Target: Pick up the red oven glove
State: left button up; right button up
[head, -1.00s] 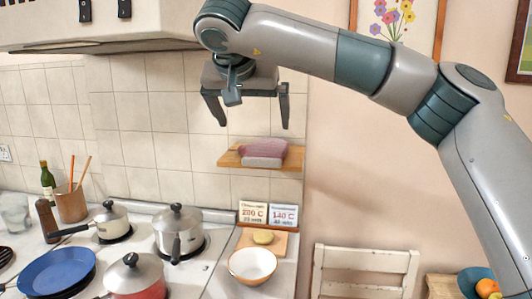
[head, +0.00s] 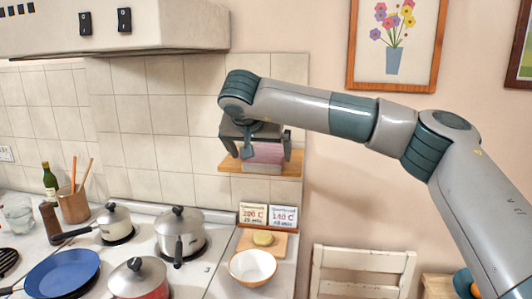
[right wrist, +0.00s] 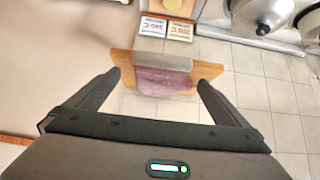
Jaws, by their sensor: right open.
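The red oven glove (head: 265,152), dull pinkish red with a pale grey cuff, lies on a small wooden wall shelf (head: 292,168). In the right wrist view the glove (right wrist: 162,82) shows between the two fingers, its cuff towards the front edge of the shelf. My right gripper (head: 260,156) is open, its fingers to either side of the glove in the head view and partly covering it. The right wrist view shows the open fingertips (right wrist: 159,79) with nothing held between them. I cannot tell whether they touch the glove. My left gripper is not in view.
Below the shelf stand two temperature cards (head: 268,215), a board with a yellow item (head: 263,238) and a bowl (head: 252,266). Pots (head: 180,232) and a blue pan (head: 63,273) stand on the left. The range hood (head: 150,30) is at upper left. A chair (head: 362,262) stands at right.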

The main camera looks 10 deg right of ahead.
aim_at(262, 163)
jog(key=shift+w, duration=0.1)
dwell(0.3)
jog(key=shift+p+x, duration=0.85)
jog(key=p+x, duration=0.1)
jog(key=x, duration=0.2)
jog(key=shift+a+f+p, duration=0.1)
jog(key=shift+f+p, duration=0.05)
jog(key=shift+p, duration=0.15)
jog(key=shift+w+f, duration=0.1)
jog(key=shift+f, duration=0.2)
jog(key=shift+c, duration=0.6)
